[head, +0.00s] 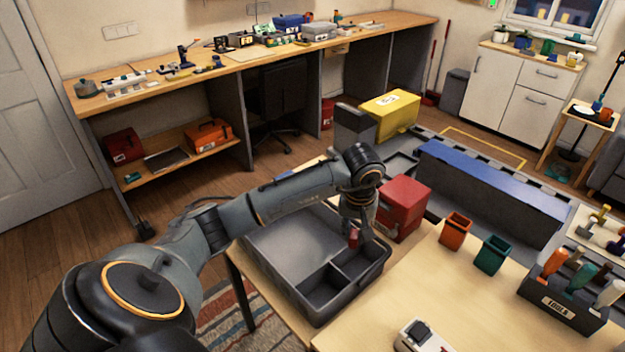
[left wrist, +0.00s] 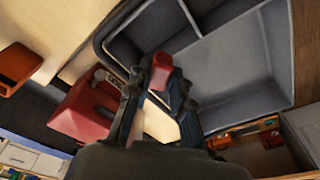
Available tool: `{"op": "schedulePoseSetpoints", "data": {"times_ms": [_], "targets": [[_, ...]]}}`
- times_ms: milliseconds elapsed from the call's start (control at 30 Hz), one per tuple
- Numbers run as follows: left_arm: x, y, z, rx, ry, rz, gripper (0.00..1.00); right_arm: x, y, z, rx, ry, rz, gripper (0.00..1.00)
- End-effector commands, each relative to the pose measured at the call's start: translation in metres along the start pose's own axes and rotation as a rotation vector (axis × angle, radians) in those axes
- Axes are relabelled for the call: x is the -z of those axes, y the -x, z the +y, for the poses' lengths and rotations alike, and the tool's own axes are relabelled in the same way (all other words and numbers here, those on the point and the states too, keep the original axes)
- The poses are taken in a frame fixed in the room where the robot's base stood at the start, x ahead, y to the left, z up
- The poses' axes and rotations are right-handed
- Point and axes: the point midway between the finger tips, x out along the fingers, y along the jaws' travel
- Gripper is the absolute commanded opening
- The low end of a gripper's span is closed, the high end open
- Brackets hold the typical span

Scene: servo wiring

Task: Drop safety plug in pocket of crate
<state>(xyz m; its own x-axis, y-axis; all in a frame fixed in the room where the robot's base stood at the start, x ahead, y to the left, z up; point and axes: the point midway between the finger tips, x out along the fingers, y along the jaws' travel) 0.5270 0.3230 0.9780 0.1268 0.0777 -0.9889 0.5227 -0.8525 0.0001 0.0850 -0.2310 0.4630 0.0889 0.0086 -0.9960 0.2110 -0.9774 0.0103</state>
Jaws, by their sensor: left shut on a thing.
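The grey crate (head: 290,244) stands on the near table, with one large compartment and two smaller pockets at its front right. My left gripper (head: 354,226) points down above the crate's right part, close to the pocket (head: 359,263) at the right. It is shut on the red safety plug (head: 353,238), which shows just below the fingertips. In the left wrist view the plug (left wrist: 160,74) sits between the fingertips, with the crate (left wrist: 235,65) and its dividers behind it. I cannot tell how high the plug is above the pocket. My right gripper is out of view.
A red box (head: 403,207) stands right beside the crate and the gripper. An orange cup (head: 456,231), a green cup (head: 492,255) and a tool holder (head: 563,303) stand farther right. A white switch device (head: 425,338) lies at the front. The tabletop between is clear.

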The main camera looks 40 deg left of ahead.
Motion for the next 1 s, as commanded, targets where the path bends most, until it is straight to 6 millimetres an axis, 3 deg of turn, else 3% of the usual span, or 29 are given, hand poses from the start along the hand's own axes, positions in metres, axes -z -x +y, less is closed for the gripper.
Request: {"op": "schedulePoseSetpoints", "data": {"times_ms": [33, 133, 533, 1000], "targets": [[0.000, 0.000, 0.000, 0.000, 0.000, 0.000, 0.28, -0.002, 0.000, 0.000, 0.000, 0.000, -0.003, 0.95], [0.000, 0.000, 0.000, 0.000, 0.000, 0.000, 0.48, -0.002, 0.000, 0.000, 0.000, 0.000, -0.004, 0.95], [0.001, 0.007, 0.000, -0.002, 0.000, 0.003, 0.48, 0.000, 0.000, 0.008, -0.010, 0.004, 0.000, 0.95], [0.001, 0.097, 0.001, -0.002, 0.000, 0.004, 0.48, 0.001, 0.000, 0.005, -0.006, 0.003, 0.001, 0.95]]}}
